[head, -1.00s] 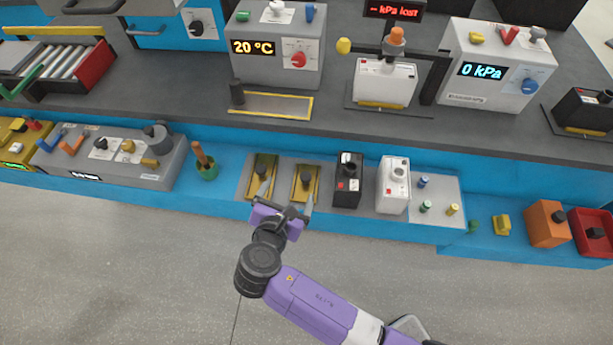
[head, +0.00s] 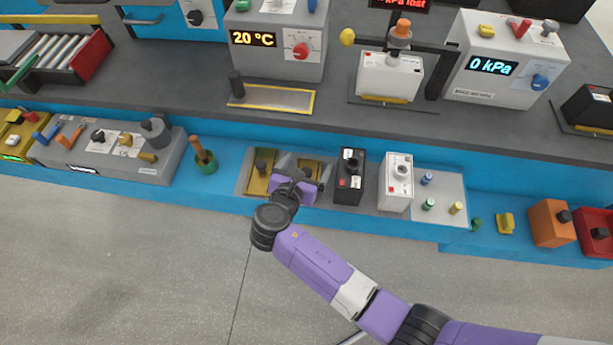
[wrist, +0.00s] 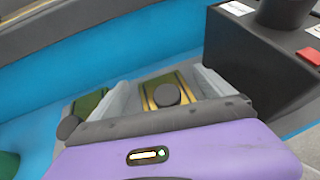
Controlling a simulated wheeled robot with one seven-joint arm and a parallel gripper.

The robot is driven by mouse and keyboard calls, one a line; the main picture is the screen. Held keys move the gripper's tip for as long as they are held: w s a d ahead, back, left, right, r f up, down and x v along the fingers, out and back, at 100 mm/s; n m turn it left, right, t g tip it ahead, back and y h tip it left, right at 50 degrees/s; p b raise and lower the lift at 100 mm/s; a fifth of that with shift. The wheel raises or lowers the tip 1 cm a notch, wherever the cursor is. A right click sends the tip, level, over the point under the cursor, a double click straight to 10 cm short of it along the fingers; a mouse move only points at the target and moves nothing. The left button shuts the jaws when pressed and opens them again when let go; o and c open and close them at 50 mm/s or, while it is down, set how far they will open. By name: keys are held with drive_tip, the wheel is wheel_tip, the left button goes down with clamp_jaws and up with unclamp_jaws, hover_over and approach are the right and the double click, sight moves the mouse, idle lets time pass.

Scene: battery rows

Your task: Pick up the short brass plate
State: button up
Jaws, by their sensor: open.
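The short brass plate (head: 313,166), with a dark round knob, lies on a grey pad on the blue lower ledge. It is the right one of two brass plates. My gripper (head: 305,173) is open over it and hides part of it in the head view. In the wrist view the short plate (wrist: 152,88) and its knob show between the two spread fingers. I cannot tell whether the fingers touch it. The longer brass plate (head: 259,184), also knobbed, lies just left, and in the wrist view (wrist: 86,104) it is partly behind the left finger.
A black box (head: 349,178) stands close on the right of the short plate, with a white box (head: 397,180) beyond it. A green pot with a wooden handle (head: 204,163) stands left. The grey upper counter (head: 375,125) rises behind. The floor in front is clear.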

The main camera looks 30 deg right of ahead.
drive_tip(key=shift+c, duration=0.4)
drive_tip(key=c, duration=1.8)
